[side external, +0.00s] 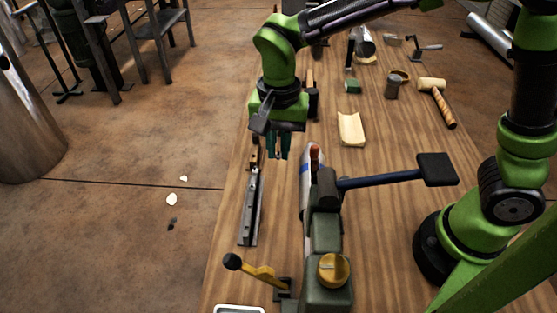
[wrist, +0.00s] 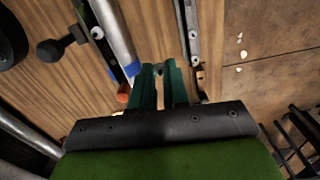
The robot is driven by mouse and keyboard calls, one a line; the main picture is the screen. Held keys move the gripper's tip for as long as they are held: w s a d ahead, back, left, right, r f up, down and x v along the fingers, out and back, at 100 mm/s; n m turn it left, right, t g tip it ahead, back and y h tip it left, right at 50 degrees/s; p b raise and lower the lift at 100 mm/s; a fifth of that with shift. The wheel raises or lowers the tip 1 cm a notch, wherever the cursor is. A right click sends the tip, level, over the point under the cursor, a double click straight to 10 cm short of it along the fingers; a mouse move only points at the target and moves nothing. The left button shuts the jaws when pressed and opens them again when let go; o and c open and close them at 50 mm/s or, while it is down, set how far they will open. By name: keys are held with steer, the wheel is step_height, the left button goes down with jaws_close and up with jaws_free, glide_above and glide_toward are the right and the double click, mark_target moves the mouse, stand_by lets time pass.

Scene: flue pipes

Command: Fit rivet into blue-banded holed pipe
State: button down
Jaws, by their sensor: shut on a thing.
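The blue-banded pipe (side external: 306,181) is pale grey and lies along the green vise-like fixture, with an orange-red piece at its far end. In the wrist view the pipe (wrist: 116,38) runs down toward the fingers from the left, its blue band near the end. I cannot make out its hole clearly. My gripper (side external: 278,154) is above the table, just left of and beyond the pipe's far end. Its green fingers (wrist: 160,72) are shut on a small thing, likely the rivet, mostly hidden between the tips. It is apart from the pipe.
The green fixture (side external: 325,236) has a blue-handled lever (side external: 380,181) reaching right and a yellow lever (side external: 262,273) at the left. A dark metal rail (side external: 250,207) lies left of the pipe.

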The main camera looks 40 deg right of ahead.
glide_toward(314, 179)
steer(key=shift+w+d+f, duration=0.15)
steer(key=shift+w, duration=0.25)
steer(key=shift+w+d+f, duration=0.15)
steer(key=shift+w, duration=0.2)
steer(key=shift+s+d+f+n, duration=0.15)
steer(key=shift+s+f+n, duration=0.05)
steer(key=shift+s+n, duration=0.25)
steer(key=shift+f, duration=0.2)
steer(key=shift+f, duration=2.65)
steer(key=shift+f, duration=0.15)
steer(key=c, duration=1)
jaws_free()
steer(key=shift+c, duration=0.2)
